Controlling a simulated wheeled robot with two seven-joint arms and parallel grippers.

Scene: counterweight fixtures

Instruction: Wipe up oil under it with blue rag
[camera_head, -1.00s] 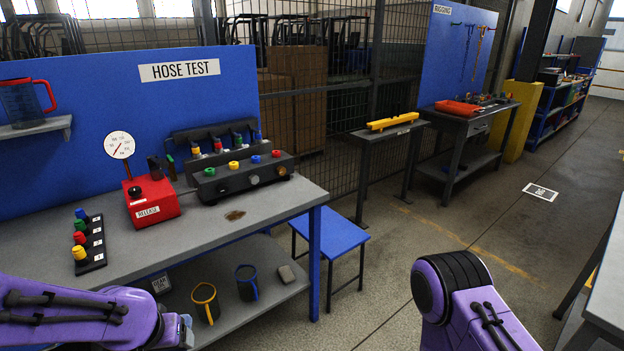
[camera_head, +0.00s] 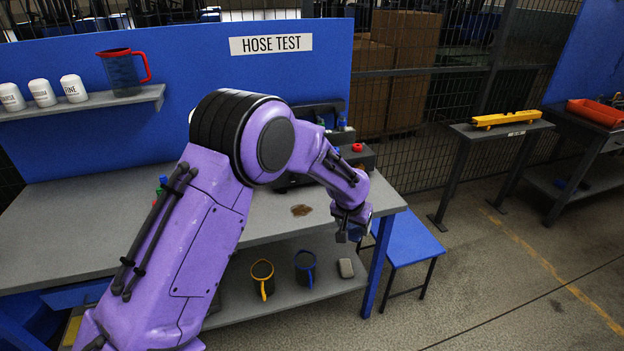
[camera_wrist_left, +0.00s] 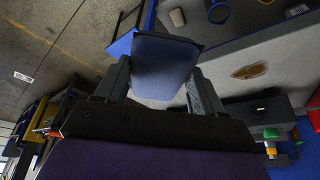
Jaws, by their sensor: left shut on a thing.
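The brown oil patch (camera_head: 301,210) lies on the grey bench (camera_head: 85,225), in front of the dark valve block (camera_head: 360,157). The oil also shows in the left wrist view (camera_wrist_left: 249,71), to the right of my gripper. My left gripper (camera_head: 351,222) is over the bench's right front edge, to the right of the oil and apart from it. In the left wrist view it is shut on the blue rag (camera_wrist_left: 165,62), which sticks out between the fingers. The rag is hard to make out in the head view. My arm hides much of the valve block. My right gripper is out of view.
A blue stool (camera_head: 412,240) stands right of the bench. White canisters (camera_head: 42,92) and a red-rimmed jug (camera_head: 122,70) stand on the wall shelf.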

